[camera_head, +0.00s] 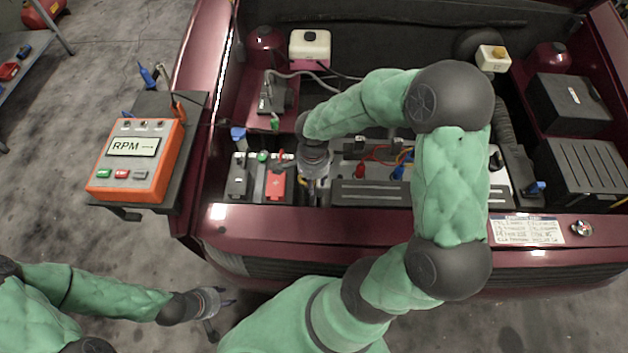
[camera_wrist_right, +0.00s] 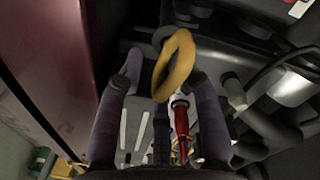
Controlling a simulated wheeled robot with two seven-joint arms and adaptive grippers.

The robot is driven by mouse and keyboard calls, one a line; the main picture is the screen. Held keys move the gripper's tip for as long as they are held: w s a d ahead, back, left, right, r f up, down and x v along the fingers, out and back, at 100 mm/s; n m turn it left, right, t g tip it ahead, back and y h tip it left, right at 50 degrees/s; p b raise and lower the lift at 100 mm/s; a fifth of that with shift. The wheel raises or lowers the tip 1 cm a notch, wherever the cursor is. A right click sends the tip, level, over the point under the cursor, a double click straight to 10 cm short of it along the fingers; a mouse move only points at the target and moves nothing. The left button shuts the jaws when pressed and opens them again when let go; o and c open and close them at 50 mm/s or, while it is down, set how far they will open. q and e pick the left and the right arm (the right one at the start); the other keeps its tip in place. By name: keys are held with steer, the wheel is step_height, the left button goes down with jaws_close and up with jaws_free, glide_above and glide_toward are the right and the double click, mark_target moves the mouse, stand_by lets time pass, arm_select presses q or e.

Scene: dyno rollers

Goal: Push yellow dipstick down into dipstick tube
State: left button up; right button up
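The yellow dipstick's ring handle (camera_wrist_right: 178,62) shows large in the right wrist view, standing tilted between the spread fingers of my right gripper (camera_wrist_right: 168,78). The fingers look apart from the ring. The dipstick's shaft and the tube opening are not clear to me. In the head view my right gripper (camera_head: 314,182) points down into the engine bay, just right of the red block (camera_head: 276,185), and largely hides the dipstick. My left gripper (camera_head: 216,303) is open and empty, low over the floor in front of the car.
The car's dark red front edge (camera_head: 380,228) runs below the bay. An orange RPM meter (camera_head: 150,178) stands on a side shelf at left. A dark ribbed cover (camera_head: 372,193) lies right of my right gripper. A red-handled item (camera_wrist_right: 181,118) sits near the ring.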

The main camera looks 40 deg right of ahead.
step_height(320, 180, up, 12)
steer(key=shift+w, duration=0.15)
stand_by(0.4)
stand_by(0.6)
